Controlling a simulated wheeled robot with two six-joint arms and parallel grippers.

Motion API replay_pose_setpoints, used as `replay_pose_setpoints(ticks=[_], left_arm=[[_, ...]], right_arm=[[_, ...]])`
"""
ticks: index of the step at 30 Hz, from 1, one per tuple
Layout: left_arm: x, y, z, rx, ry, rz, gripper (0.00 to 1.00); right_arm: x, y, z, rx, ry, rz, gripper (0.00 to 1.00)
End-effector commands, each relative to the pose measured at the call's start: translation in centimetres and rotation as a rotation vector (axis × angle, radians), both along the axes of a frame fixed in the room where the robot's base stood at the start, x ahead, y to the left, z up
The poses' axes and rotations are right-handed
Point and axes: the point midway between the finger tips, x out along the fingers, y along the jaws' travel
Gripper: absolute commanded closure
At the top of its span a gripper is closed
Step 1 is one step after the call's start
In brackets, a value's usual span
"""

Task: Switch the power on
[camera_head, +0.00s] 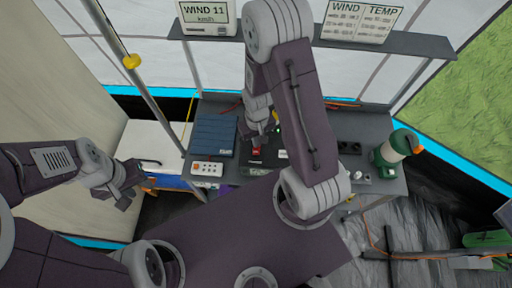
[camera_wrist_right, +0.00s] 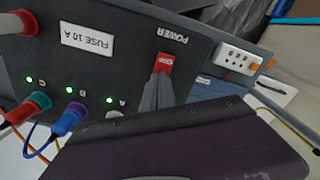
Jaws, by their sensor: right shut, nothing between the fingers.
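In the right wrist view, a dark power box (camera_wrist_right: 110,60) carries a red switch (camera_wrist_right: 165,62) beside the upside-down label POWER. The lettering on the switch looks like OFF. My right gripper (camera_wrist_right: 156,84) is shut and empty, with its fingertips right at the switch and hiding part of it; I cannot tell whether they touch. In the head view, my right gripper (camera_head: 257,135) reaches down over the back table, by a small red patch. My left gripper (camera_head: 127,197) hangs at the left, away from the box; its finger opening is unclear.
A white socket block (camera_wrist_right: 238,58) is close by. A green-and-white canister (camera_head: 397,148) stands at the table's right. A shelf (camera_head: 410,43) runs above.

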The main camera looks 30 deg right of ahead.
Motion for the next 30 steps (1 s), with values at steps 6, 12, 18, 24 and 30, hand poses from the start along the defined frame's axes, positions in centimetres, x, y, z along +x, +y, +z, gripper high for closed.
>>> replay_pose_setpoints(ticks=[6,12,18,24,30], left_arm=[[0.0,0.0,2.2,0.0,0.0,0.0,0.64],[0.0,0.0,4.1,0.0,0.0,0.0,0.64],[0.0,0.0,5.9,0.0,0.0,0.0,0.64],[0.0,0.0,6.6,0.0,0.0,0.0,0.64],[0.0,0.0,6.5,0.0,0.0,0.0,0.64]], right_arm=[[0.0,0.0,2.3,0.0,-0.001,0.0,1.0],[0.0,0.0,4.3,0.0,-0.001,0.0,1.0],[0.0,0.0,6.3,0.0,-0.001,0.0,1.0],[0.0,0.0,7.0,0.0,0.0,0.0,1.0],[0.0,0.0,6.9,0.0,0.0,0.0,1.0]])
